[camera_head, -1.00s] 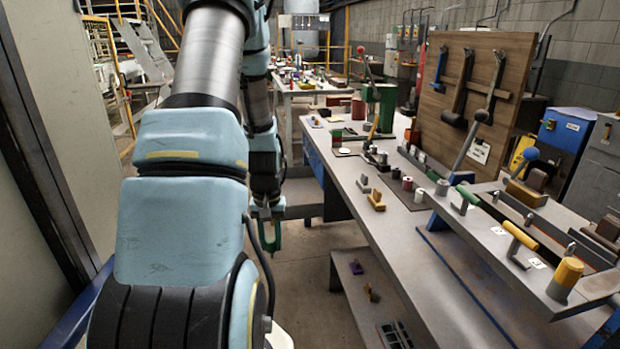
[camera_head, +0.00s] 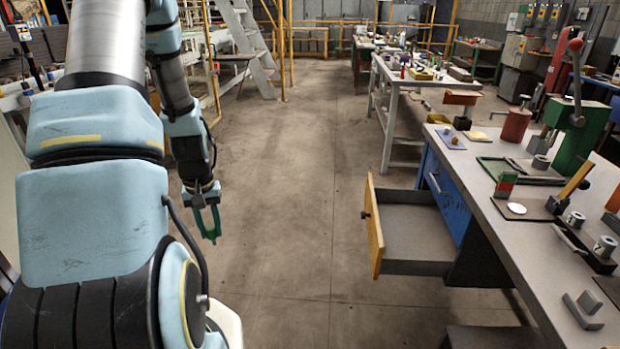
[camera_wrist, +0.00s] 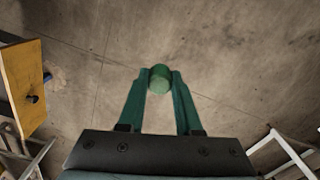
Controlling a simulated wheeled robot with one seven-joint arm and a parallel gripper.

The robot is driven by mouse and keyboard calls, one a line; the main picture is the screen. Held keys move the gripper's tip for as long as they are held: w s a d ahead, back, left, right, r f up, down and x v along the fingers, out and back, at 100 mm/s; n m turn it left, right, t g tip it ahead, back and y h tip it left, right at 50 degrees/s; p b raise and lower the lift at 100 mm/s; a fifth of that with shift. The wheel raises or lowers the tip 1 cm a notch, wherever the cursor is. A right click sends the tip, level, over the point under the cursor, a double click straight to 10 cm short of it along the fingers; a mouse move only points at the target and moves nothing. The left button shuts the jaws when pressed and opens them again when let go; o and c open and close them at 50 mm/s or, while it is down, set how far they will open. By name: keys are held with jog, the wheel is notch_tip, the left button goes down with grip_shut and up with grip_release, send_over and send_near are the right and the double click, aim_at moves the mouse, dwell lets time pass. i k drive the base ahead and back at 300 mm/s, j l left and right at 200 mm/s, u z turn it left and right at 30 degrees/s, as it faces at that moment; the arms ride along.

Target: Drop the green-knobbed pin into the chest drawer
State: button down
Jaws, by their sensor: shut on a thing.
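My gripper (camera_head: 210,222) hangs over the bare floor, left of the workbench. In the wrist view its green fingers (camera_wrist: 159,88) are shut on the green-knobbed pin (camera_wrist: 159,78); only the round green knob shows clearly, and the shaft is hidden. The chest drawer (camera_head: 418,238) is pulled open from the blue chest (camera_head: 446,195) under the bench. It has a wooden front (camera_head: 373,228) and a grey inside that looks empty. My gripper is left of the drawer and apart from it. The wooden front may also show at the left of the wrist view (camera_wrist: 22,80).
The workbench (camera_head: 530,235) at right holds a green press (camera_head: 575,135), a red cylinder (camera_head: 515,125) and several small metal parts. Further white-framed tables (camera_head: 410,85) stand behind. Open concrete floor (camera_head: 290,170) lies between my arm and the drawer.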

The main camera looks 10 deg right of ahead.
aim_at(417, 236)
jog(key=i+j+z, duration=0.1)
jog(key=i, duration=0.4)
jog(key=i+j+z, duration=0.15)
jog(key=i, duration=0.35)
jog(key=i+j+z, duration=0.1)
jog(key=i, duration=0.4)
jog(key=i+j+z, duration=0.1)
jog(key=i+z, duration=0.15)
jog(key=z, duration=0.2)
jog(key=i+j+z, duration=0.2)
jog(key=z, duration=0.25)
jog(key=i+j+z, duration=0.15)
jog(key=j+z, duration=0.15)
jog(key=z, duration=0.15)
jog(key=i+j+z, duration=0.15)
jog(key=j+z, duration=0.15)
jog(key=z, duration=0.15)
jog(key=i+j+z, duration=0.1)
jog(key=j+z, duration=0.85)
jog(key=j, duration=0.2)
